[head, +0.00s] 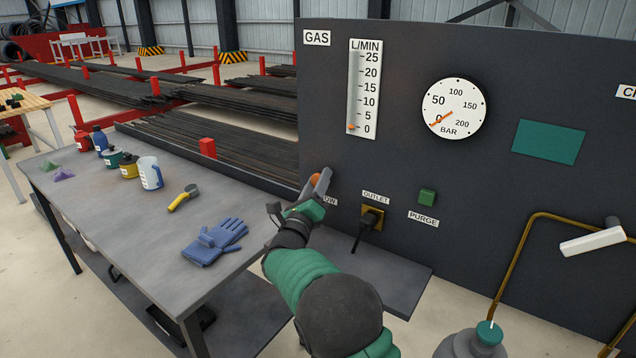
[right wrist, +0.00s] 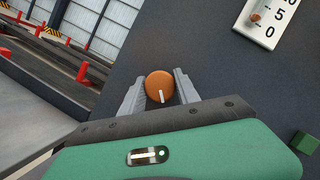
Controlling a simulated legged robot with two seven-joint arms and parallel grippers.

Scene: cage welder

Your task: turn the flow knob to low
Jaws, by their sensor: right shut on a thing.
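The flow knob (right wrist: 159,86) is a round orange knob with a white pointer line, on the dark gas panel (head: 400,60). In the right wrist view the pointer line points down in the picture. My right gripper (right wrist: 160,88) is shut on the knob, one finger on each side. In the head view, my right gripper (head: 318,183) covers most of the knob and part of its label. The flow scale (head: 363,88), marked L/MIN, has its orange float at the bottom near 0. My left gripper is not in view.
A round pressure gauge (head: 455,108), a green purge button (head: 427,197) and an outlet with a black plug (head: 371,220) are right of the knob. A grey table (head: 130,220) with blue gloves (head: 215,242) and several containers stands at the left.

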